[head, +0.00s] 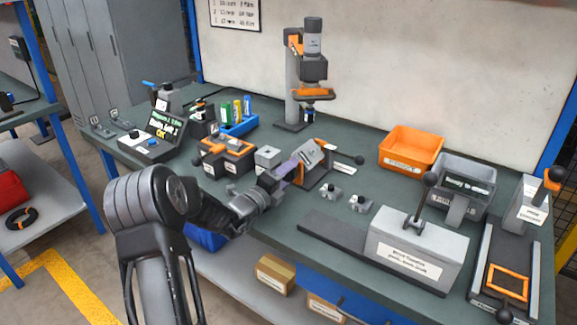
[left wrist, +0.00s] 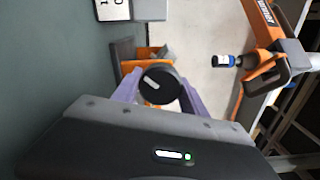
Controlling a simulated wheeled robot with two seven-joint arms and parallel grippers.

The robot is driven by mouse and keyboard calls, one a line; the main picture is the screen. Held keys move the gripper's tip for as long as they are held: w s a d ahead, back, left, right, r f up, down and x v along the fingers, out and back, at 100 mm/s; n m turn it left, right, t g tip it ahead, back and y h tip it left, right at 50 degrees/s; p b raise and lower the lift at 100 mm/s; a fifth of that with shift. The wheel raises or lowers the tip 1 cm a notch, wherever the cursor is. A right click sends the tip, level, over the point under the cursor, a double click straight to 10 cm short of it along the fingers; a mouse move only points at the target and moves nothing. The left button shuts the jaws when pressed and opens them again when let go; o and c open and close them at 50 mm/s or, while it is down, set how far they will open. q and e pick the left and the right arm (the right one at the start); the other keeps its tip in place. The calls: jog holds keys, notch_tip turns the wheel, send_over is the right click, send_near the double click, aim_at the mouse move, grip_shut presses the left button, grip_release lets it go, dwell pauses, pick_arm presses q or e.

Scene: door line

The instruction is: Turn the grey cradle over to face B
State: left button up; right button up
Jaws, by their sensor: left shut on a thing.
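The grey cradle (head: 311,154) sits tilted on an orange-trimmed stand in the middle of the bench. Orange and grey parts show just behind the knob. The fingers hide the knob in the head view, and I cannot read any face letter. My right gripper is not in view.
A press (head: 312,70) stands behind the cradle. An orange-topped fixture (head: 225,150) is to the left.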

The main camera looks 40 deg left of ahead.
pick_arm(q)
jog(key=n+p, duration=0.4)
jog(key=shift+r+n, duration=0.2)
jog(key=shift+n, duration=0.1)
jog(key=n+p, duration=0.2)
jog(key=shift+n+p, duration=0.3)
jog(key=shift+n, duration=0.1)
jog(key=shift+f+n+p, duration=0.15)
jog(key=shift+n+p, duration=0.15)
jog(key=shift+n, duration=0.2)
jog(key=o, duration=1.4)
jog(key=shift+c, duration=0.2)
jog(key=shift+s, duration=0.1)
